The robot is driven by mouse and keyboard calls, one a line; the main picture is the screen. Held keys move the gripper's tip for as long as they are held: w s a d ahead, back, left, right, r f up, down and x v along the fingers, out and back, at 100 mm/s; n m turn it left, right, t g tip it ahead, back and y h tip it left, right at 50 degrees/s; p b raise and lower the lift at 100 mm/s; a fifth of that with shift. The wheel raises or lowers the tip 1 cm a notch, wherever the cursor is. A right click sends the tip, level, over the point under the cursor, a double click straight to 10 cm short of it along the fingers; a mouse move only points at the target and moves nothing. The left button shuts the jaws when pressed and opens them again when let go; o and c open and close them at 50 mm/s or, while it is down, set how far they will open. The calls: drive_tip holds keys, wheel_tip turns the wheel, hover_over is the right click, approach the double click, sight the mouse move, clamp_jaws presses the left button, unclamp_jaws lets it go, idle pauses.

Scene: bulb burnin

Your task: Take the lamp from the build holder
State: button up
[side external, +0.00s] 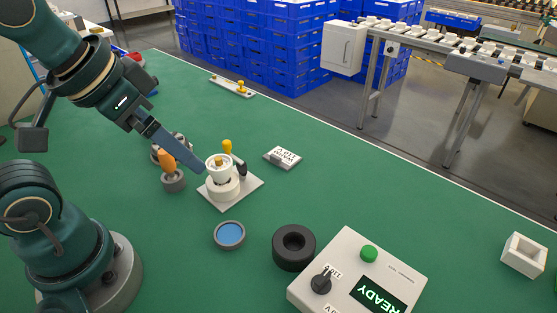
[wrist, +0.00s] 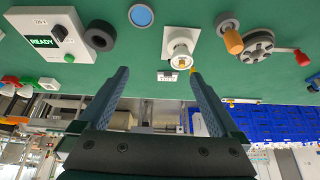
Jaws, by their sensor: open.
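The lamp (side external: 219,167), a white cup-shaped body with a brass-coloured top, stands upright in the build holder (side external: 232,198), a white block on a square plate. In the wrist view the lamp (wrist: 179,61) sits at the near end of the holder (wrist: 181,36). My gripper (side external: 199,167) reaches down at a slant from the upper left, its tips close to the lamp's left side in the side view. I cannot tell whether a fingertip touches the lamp.
An orange-handled tool (side external: 168,162) stands left of the holder. A yellow-topped item (side external: 227,147) and a dark one (side external: 240,169) are close behind the lamp. A blue dish (side external: 229,235), a black ring (side external: 294,247) and a tester reading READY (side external: 355,280) lie in front.

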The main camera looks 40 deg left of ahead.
sight(218, 159)
drive_tip(key=w+a+f+g, duration=0.1)
drive_tip(key=w+f, duration=0.1)
drive_tip(key=w, duration=0.1)
drive_tip(key=w+a+f+g, duration=0.2)
drive_tip(key=w+f, duration=0.1)
drive_tip(key=w, duration=0.1)
drive_tip(key=w+a+f+n+g, duration=0.1)
drive_tip(key=w+a+f+g, duration=0.1)
drive_tip(key=w, duration=0.1)
drive_tip(key=shift+w+f, duration=0.15)
drive_tip(key=shift+a+f+g, duration=0.15)
drive_tip(key=shift+f+g, duration=0.15)
drive_tip(key=shift+f, duration=2.65)
drive_tip(key=c, duration=1.4)
drive_tip(key=shift+r, duration=0.1)
